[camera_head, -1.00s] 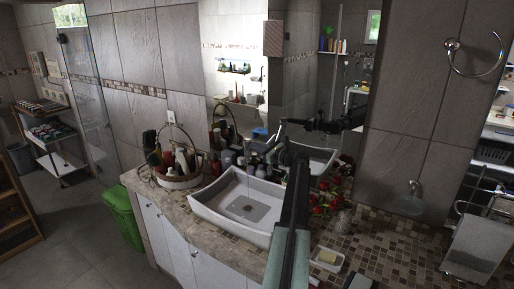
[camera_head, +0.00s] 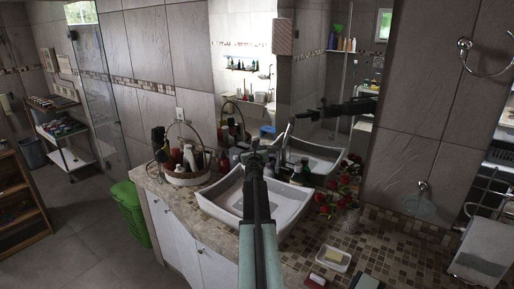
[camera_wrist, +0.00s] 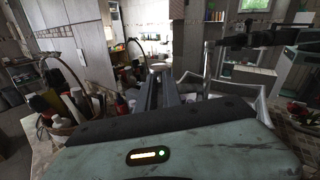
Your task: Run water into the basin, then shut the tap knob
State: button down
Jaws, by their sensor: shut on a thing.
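The white rectangular basin (camera_head: 222,205) sits on the counter, its middle covered by my arm. The slim tap (camera_head: 290,128) stands at its back edge, just right of my gripper. It also shows in the wrist view as an upright pipe (camera_wrist: 206,62), right of the jaws. My gripper (camera_head: 257,158) is over the back of the basin, its jaws shut in the wrist view (camera_wrist: 163,82). The tap knob is hidden, apparently between the jaws at the tap's foot. I cannot make out running water or a water level.
A wicker basket of bottles (camera_head: 180,178) stands left of the basin. Red flowers (camera_head: 340,190) and a soap dish (camera_head: 333,258) are on its right. Several bottles crowd the back edge. A mirror rises behind the tap. A green bin (camera_head: 130,212) is on the floor.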

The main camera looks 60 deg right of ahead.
jog(key=shift+w+a+m+g+h, duration=0.1)
jog(key=shift+w+m+g+h, duration=0.25)
jog(key=shift+m+g+h, duration=0.35)
jog(key=c, duration=1.5)
grip_release()
jog(key=shift+a, duration=0.1)
jog(key=v, duration=0.7)
jog(key=shift+s+a, duration=0.15)
jog(key=shift+a, duration=0.15)
jog(key=shift+r, duration=0.15)
